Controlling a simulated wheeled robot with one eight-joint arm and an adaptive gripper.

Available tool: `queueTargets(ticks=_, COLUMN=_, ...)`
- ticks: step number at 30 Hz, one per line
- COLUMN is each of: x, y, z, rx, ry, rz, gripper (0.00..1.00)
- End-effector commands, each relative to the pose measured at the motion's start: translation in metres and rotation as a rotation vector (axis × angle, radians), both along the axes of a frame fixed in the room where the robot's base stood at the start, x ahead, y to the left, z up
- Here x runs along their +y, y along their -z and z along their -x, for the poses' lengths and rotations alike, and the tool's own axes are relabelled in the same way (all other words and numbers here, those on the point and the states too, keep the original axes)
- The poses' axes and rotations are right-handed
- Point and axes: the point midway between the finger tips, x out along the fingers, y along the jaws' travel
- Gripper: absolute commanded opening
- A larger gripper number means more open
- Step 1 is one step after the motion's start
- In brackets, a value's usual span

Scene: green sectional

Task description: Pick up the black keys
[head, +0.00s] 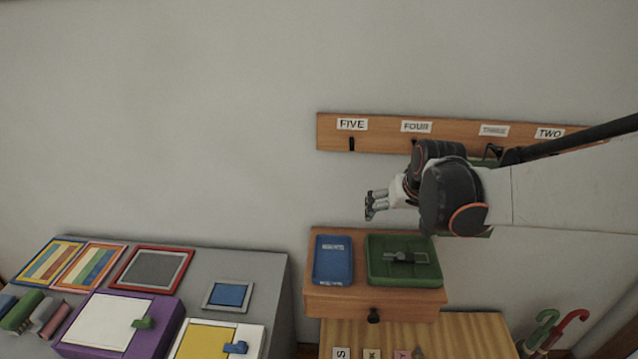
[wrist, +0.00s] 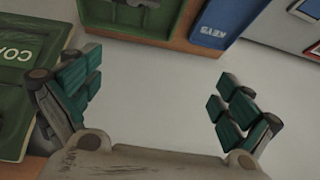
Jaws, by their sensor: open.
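I cannot surely make out black keys in either view. A dark grey object (head: 405,257) lies in the green tray (head: 376,277) on the small wooden shelf; it may be the keys, but it is too small to tell. My gripper (head: 370,205) is open and empty, in front of the wall above the shelf, pointing left in the head view. In the wrist view my gripper (wrist: 155,95) has its teal-padded fingers wide apart with only a pale surface between them. Part of the green tray (wrist: 172,30) shows at the top there, with a grey piece (wrist: 141,3) cut off by the edge.
A blue tray (head: 333,260) sits beside the green tray. A wooden rail (head: 383,134) with labelled hooks runs along the wall behind my arm. A grey table (head: 225,265) with coloured boxes and frames stands at left. A green lettered panel (wrist: 22,85) is left in the wrist view.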

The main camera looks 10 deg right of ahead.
Motion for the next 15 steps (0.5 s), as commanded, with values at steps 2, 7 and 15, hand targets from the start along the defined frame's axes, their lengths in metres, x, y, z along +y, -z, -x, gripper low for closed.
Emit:
queueTargets(ticks=2, x=-0.018, y=0.024, z=0.017, rx=0.06, ry=0.026, rz=0.023, gripper=0.98)
queueTargets(ticks=7, x=-0.034, y=0.047, z=0.035, rx=0.124, ry=0.049, rz=0.049, gripper=0.98)
queueTargets(ticks=15, x=-0.039, y=0.088, z=0.021, rx=0.128, ry=0.049, rz=0.05, gripper=0.98)
